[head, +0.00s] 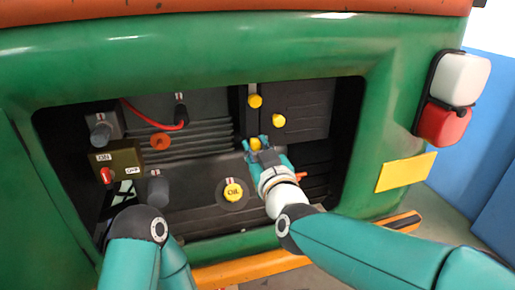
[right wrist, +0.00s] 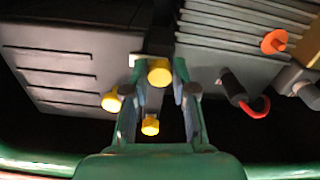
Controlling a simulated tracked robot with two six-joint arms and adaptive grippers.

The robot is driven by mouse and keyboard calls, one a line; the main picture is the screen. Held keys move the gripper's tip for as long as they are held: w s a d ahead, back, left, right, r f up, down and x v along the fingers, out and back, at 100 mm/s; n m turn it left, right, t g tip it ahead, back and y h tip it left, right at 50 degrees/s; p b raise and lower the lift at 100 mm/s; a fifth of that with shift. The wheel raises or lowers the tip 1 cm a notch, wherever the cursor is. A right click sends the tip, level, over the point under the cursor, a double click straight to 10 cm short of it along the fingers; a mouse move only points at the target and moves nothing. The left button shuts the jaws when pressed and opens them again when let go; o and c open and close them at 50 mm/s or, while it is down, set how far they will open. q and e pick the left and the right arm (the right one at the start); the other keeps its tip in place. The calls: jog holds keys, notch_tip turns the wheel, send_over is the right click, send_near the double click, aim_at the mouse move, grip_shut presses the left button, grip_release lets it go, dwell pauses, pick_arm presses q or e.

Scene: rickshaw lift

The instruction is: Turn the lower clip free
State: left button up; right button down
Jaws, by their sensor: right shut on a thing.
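The lower clip (head: 256,144) is a small yellow knob on the dark strip at the left edge of a dark ribbed box in the engine bay. My right gripper (head: 257,145) reaches in from the lower right and is shut on this clip. In the right wrist view, the lower clip (right wrist: 159,72) sits between the fingertips of the gripper (right wrist: 159,76). The upper clip (head: 255,100) and a yellow knob to its right (head: 278,120) stand clear of the fingers. My left arm shows at the lower left; its gripper is not visible.
The green body frames the bay. Left inside are a switch box (head: 118,160) with a red lever, an orange knob (head: 160,141) and a red cable (head: 150,118). A yellow oil cap (head: 233,191) sits just left of my right wrist.

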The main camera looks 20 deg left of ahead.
jog(key=m+b, duration=0.3)
jog(key=shift+f, duration=0.15)
jog(key=m+b, duration=0.3)
jog(key=m, duration=0.1)
jog(key=shift+m, duration=0.4)
jog(key=m+b, duration=0.2)
jog(key=m, duration=0.3)
jog(key=shift+w+d, duration=0.1)
jog(key=m+b, duration=0.2)
jog(key=m, duration=0.3)
jog(key=c, duration=0.9)
grip_release()
jog(key=shift+d, duration=0.1)
jog(key=shift+c, duration=0.2)
